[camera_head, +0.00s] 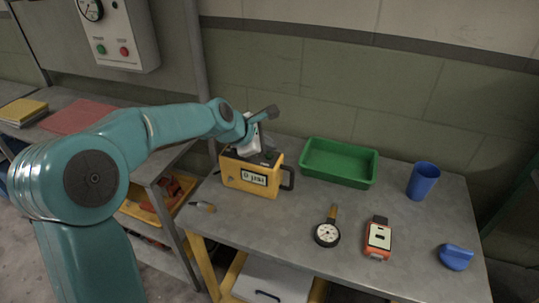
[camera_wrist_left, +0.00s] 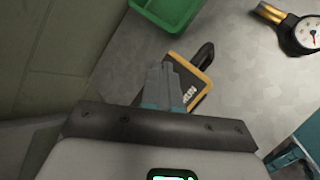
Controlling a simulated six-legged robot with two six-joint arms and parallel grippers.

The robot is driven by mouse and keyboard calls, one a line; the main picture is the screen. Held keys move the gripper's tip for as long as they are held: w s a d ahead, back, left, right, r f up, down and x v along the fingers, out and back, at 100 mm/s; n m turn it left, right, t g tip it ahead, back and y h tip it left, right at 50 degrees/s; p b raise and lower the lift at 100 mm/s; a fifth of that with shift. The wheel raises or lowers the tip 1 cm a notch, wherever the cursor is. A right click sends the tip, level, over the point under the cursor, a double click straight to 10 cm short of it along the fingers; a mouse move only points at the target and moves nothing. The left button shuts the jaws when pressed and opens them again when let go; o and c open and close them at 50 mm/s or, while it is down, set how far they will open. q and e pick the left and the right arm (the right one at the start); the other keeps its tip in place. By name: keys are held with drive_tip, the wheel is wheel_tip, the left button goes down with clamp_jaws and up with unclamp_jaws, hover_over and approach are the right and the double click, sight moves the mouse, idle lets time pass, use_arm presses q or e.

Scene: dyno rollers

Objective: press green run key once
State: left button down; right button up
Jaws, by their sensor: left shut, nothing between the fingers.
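A yellow box-shaped device (camera_head: 238,180) with a dark top, a white lettered label on its front and a black side handle stands at the left of the grey table. My left gripper (camera_head: 257,152) is shut and empty, just over the device's top; whether it touches cannot be told. In the left wrist view its closed grey fingers (camera_wrist_left: 163,72) lie in front of the yellow device (camera_wrist_left: 204,77) and cover part of its top. No green run key can be made out on the device; the gripper hides part of it. My right gripper is not in view.
A green tray (camera_head: 340,181), a dial gauge (camera_head: 327,234), an orange meter (camera_head: 378,239), a blue cup (camera_head: 422,181) and a blue piece (camera_head: 456,257) are on the table. A wall panel (camera_head: 130,30) with green and red buttons hangs at upper left.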

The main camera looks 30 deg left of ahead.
sight(267, 157)
use_arm(q)
drive_tip(key=shift+f, duration=0.1)
drive_tip(key=shift+f, duration=0.35)
drive_tip(key=shift+f+b, duration=0.4)
idle(0.5)
idle(0.3)
drive_tip(key=shift+r+p, duration=0.85)
drive_tip(key=shift+p, duration=0.05)
wheel_tip(267, 157, up, 5)
drive_tip(key=p, duration=0.5)
